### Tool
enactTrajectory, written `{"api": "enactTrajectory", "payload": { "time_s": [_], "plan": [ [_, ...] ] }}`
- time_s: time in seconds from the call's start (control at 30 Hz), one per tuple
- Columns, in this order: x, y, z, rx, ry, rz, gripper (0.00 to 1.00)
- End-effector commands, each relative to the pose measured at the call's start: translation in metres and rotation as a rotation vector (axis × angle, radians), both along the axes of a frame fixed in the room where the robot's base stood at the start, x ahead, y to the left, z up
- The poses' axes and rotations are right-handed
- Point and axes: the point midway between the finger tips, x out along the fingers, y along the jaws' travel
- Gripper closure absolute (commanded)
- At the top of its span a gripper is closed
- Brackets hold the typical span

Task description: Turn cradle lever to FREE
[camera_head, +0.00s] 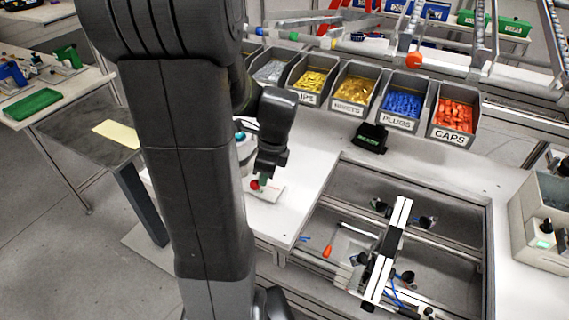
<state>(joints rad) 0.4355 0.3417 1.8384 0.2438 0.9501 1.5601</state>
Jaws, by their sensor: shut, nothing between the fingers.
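My gripper (264,176) is shut and empty, pointing down at the left part of the white bench. A red ball-shaped knob (255,184) with a green part beside it shows right at its fingertips, over a pale plate (266,191). I cannot tell whether the fingers touch the knob. A cradle-like fixture (385,250) with a white bar and black clamps sits in the bench's recessed opening. An orange-handled piece (327,251) lies at the left of that opening, angled. I cannot tell which of these is the cradle lever, and no FREE marking is readable.
A row of bins stands at the back, including a blue PLUGS bin (398,122) and a red CAPS bin (444,133). A small black box (371,137) sits before them. A grey box (543,225) stands at the right. My own arm hides the left of the bench.

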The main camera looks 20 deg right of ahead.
Motion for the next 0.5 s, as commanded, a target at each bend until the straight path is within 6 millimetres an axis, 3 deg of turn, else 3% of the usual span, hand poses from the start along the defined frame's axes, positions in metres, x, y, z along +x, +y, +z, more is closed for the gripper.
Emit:
{"api": "enactTrajectory", "payload": {
  "time_s": [0.13,0.5],
  "plan": [
    [0.0019,0.006,0.001,0.0,0.0,-0.073,1.0],
    [0.0049,0.0119,0.0,0.0,-0.001,-0.067,1.0]
  ]
}}
